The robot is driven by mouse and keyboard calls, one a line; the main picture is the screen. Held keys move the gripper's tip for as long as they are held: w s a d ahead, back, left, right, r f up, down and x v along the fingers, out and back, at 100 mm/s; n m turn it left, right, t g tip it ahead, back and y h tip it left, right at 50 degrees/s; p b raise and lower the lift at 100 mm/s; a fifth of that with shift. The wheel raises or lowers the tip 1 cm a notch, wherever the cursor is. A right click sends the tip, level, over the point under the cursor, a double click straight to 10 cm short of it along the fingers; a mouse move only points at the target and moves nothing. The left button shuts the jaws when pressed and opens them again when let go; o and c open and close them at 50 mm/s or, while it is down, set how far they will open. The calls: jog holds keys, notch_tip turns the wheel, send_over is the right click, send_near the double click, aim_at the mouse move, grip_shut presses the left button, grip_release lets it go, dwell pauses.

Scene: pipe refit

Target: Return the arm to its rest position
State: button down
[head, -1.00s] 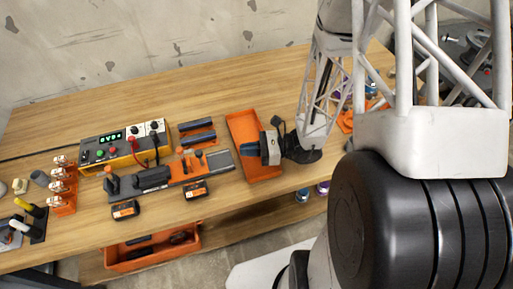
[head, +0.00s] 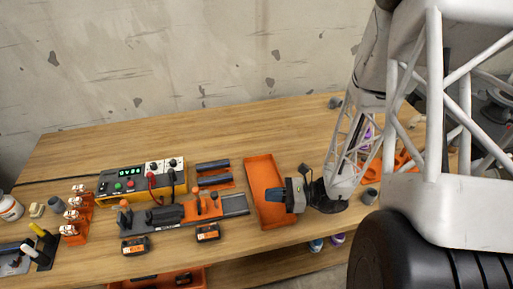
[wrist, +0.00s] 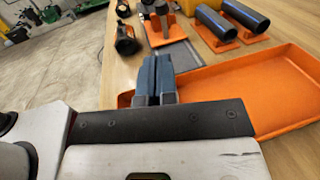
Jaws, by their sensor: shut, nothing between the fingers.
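My gripper (head: 281,196) is at the end of my arm, over the orange tray (head: 263,164) on the wooden bench. In the wrist view its two blue-grey fingers (wrist: 155,80) lie together, shut with nothing between them. The tray also shows in the wrist view (wrist: 270,92), beneath and to the right of the fingers, and the part of it that shows is empty. I cannot tell the exact height of the fingers above the tray.
Left of the tray is an orange and dark clamp fixture (head: 170,217), with a yellow meter box (head: 128,183) behind it. Two dark pipes (head: 214,180) lie on orange holders. Two black-orange blocks (head: 135,245) sit near the front edge.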

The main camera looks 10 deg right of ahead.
jog(key=shift+a+r, duration=0.1)
jog(key=shift+s+a+r+n+g, duration=0.2)
jog(key=shift+r+n+g, duration=0.25)
jog(key=shift+n+g, duration=0.05)
jog(key=s+r+n+h, duration=0.3)
jog(key=r+n+h, duration=0.3)
jog(key=r, duration=0.2)
jog(key=s+d+r+n+h, duration=0.1)
jog(key=s+r+n+h, duration=0.3)
jog(key=r, duration=0.5)
jog(key=s+d+r+n+h, duration=0.1)
jog(key=s+r+n+h, duration=0.3)
jog(key=r+n+h, duration=0.3)
notch_tip(320, 180, up, 2)
jog(key=shift+s+d+r+n+h, duration=0.25)
jog(key=shift+n+h, duration=0.15)
jog(key=shift+n, duration=0.8)
dwell(1.3)
